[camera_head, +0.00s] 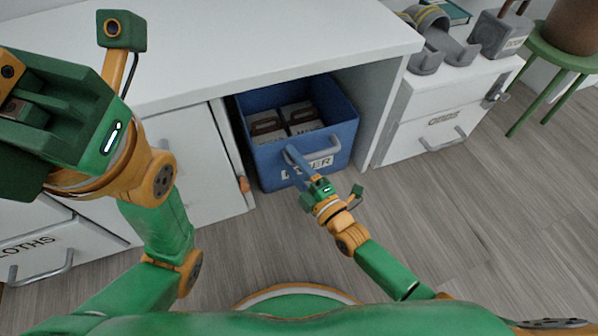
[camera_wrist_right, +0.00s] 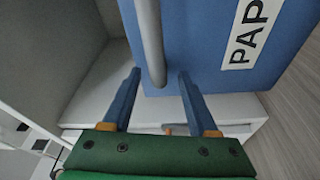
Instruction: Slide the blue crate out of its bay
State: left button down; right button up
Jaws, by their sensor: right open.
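The blue crate (camera_head: 338,150) sits in the open bay under the white desk. Its label, reading PAPER in part, faces me, and brown and white things lie inside. In the head view my right gripper (camera_head: 291,157) reaches the crate's front at its grey handle (camera_head: 302,158). In the right wrist view its two blue fingers (camera_wrist_right: 158,72) are apart, with the handle (camera_wrist_right: 151,45) between their tips. I cannot tell whether they touch it. The crate front (camera_wrist_right: 200,45) fills the upper part of that view. My left gripper (camera_head: 40,125) is raised at the left; its fingertips are not clear.
The bay's side walls flank the crate, with a white cabinet door (camera_head: 187,145) on the left. A drawer unit (camera_head: 440,125) stands at the right with grey objects on top. A green stool (camera_head: 560,55) is further right. The wooden floor (camera_head: 460,220) before the bay is clear.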

grip_shut()
dwell(1.4)
